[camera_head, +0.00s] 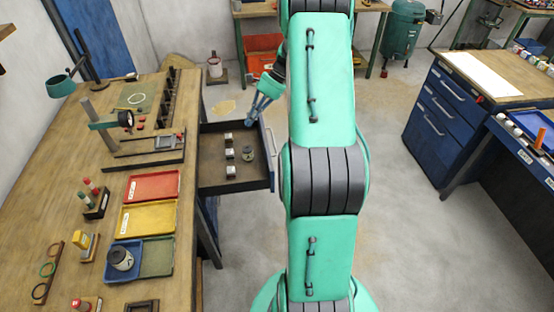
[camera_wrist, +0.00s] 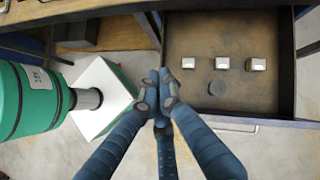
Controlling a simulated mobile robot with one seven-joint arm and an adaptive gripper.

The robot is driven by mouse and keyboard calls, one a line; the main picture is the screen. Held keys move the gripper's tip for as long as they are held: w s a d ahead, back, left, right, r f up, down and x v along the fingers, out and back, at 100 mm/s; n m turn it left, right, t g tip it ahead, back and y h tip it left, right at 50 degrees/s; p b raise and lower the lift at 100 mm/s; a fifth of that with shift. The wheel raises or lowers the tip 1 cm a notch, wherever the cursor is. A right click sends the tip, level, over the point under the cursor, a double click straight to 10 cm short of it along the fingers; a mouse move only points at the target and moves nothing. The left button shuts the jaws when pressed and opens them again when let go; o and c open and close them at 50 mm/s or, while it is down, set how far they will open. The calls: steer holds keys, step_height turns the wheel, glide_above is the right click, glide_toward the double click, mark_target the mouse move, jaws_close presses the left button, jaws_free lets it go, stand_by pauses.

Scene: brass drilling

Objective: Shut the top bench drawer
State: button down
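The top bench drawer stands pulled out from the right side of the wooden bench, and its front panel (camera_head: 270,151) faces right. In the wrist view the drawer (camera_wrist: 198,34) fills the upper right, with its front edge and handle toward the bottom. Three pale-topped metal pieces (camera_head: 229,154) and a dark round piece (camera_head: 248,153) lie inside it. My gripper (camera_head: 251,119) is at the drawer's far front corner. In the wrist view my gripper's fingertips (camera_wrist: 158,90) are together with nothing visible between them, beside the drawer's left wall. Whether they touch the drawer is unclear.
The wooden bench (camera_head: 95,165) carries a red tray (camera_head: 153,186), a yellow tray (camera_head: 147,219) and a press stand (camera_head: 104,122) near the drawer. A blue cabinet (camera_head: 437,110) stands at right. The floor (camera_head: 400,215) between is clear. My arm hides part of the middle.

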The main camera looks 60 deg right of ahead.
steer(key=s+d+f+m+t, duration=0.1)
steer(key=s+d+f+m, duration=0.1)
steer(key=s+d+f, duration=0.2)
steer(key=s+d+f+m+t+y, duration=0.1)
steer(key=s+d+f+m+t, duration=0.1)
steer(key=s+d+f, duration=0.3)
steer(key=s+d+f+m+t, duration=0.2)
steer(key=s+d+f+m, duration=0.2)
steer(key=d+f, duration=0.7)
step_height(320, 180, down, 5)
steer(key=shift+s+d+r+y, duration=0.15)
steer(key=shift+s+r+y, duration=0.05)
steer(key=shift+s+y, duration=0.15)
steer(key=w+r+b+x, duration=0.1)
steer(key=r+b+x, duration=0.1)
steer(key=x, duration=1.1)
steer(key=shift+a+f+b, duration=0.15)
steer(key=shift+a+b, duration=0.15)
steer(key=shift+a, duration=0.2)
steer(key=shift+w+a, duration=0.1)
steer(key=shift+w, duration=0.15)
steer(key=p, duration=0.2)
glide_above(210, 176)
steer(key=shift+w, duration=0.1)
